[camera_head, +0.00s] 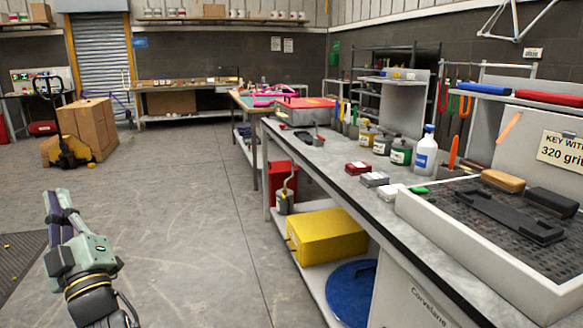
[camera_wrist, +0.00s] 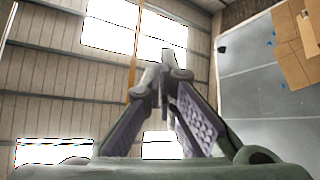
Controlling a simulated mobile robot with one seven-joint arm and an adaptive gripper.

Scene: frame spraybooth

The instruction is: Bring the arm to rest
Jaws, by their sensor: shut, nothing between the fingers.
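My gripper (camera_head: 57,200) is at the lower left in the head view, over the open floor and well left of the long workbench. It points upward, and its fingers are together with nothing held. In the wrist view my gripper (camera_wrist: 163,78) shows its two fingers meeting near the middle, with textured purple-grey pads. Behind them are the ribbed wall and bright windows.
The workbench (camera_head: 432,245) runs along the right, with bottles, tins and a grey tray box (camera_head: 480,262). A yellow box (camera_head: 327,236) and a blue round lid (camera_head: 352,292) sit on its lower shelf. Cardboard boxes (camera_head: 90,126) stand behind my gripper. The middle floor is clear.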

